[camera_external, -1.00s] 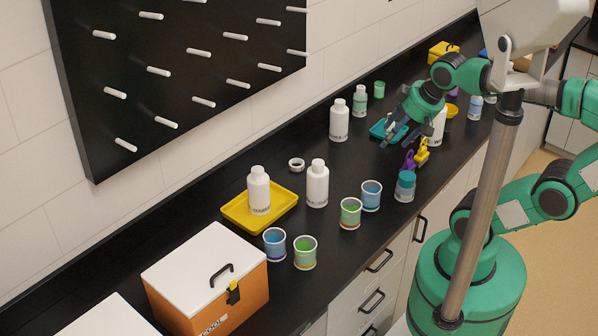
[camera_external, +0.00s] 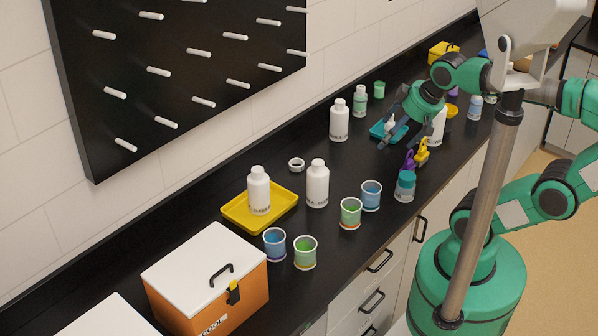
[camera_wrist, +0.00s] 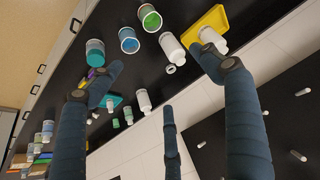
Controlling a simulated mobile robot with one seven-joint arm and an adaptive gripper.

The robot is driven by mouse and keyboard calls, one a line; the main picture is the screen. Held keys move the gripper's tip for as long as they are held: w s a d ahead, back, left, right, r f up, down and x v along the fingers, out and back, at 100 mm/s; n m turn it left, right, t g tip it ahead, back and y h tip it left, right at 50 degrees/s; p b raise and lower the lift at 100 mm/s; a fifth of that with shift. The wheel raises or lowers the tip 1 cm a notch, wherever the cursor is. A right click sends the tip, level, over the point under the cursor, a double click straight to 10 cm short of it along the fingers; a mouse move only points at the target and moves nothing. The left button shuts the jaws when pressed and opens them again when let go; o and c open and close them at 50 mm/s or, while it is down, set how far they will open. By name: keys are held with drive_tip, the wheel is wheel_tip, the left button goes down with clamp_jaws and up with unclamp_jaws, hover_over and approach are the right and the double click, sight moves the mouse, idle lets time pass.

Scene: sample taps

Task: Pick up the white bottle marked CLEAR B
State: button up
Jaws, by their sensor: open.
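Several white bottles stand on the black counter, and their small printed labels are too small to read, so I cannot tell which is CLEAR B. One white bottle (camera_external: 259,190) stands on the yellow tray (camera_external: 232,220); another white bottle (camera_external: 317,184) stands just right of it. A third (camera_external: 339,121) stands farther back near the wall, and a fourth (camera_external: 439,122) is partly hidden behind my arm. My gripper (camera_external: 396,132) is open and empty above the counter, near a teal tray (camera_external: 377,131). In the wrist view, its fingers (camera_wrist: 158,72) are spread, with white bottles (camera_wrist: 172,47) beyond them.
Blue and green cups (camera_external: 305,253) stand along the front edge. A teal-capped jar (camera_external: 405,186) and purple and yellow clips (camera_external: 421,152) are near my gripper. A roll of tape (camera_external: 296,164) lies behind the bottles. An orange cooler box (camera_external: 205,285) stands at left; a pegboard (camera_external: 180,70) hangs above.

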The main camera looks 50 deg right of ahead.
drive_tip(key=w+d+r+g+p, duration=0.1)
drive_tip(key=w+d+r, duration=0.15)
drive_tip(key=w, duration=0.45)
drive_tip(key=w+d+r+p, duration=0.2)
drive_tip(key=w+d, duration=0.1)
drive_tip(key=w, duration=0.4)
drive_tip(key=m+g+p, duration=0.2)
drive_tip(key=g+p, duration=0.3)
drive_tip(key=p, duration=0.1)
hover_over(339, 112)
drive_tip(key=w+d, duration=0.1)
drive_tip(key=d, duration=0.1)
drive_tip(key=f, duration=2.4)
drive_tip(key=shift+w+a+f, duration=0.1)
drive_tip(key=shift+w+a, duration=0.05)
drive_tip(key=shift+w, duration=0.05)
drive_tip(key=shift+f, duration=0.25)
drive_tip(key=shift+f, duration=4.3)
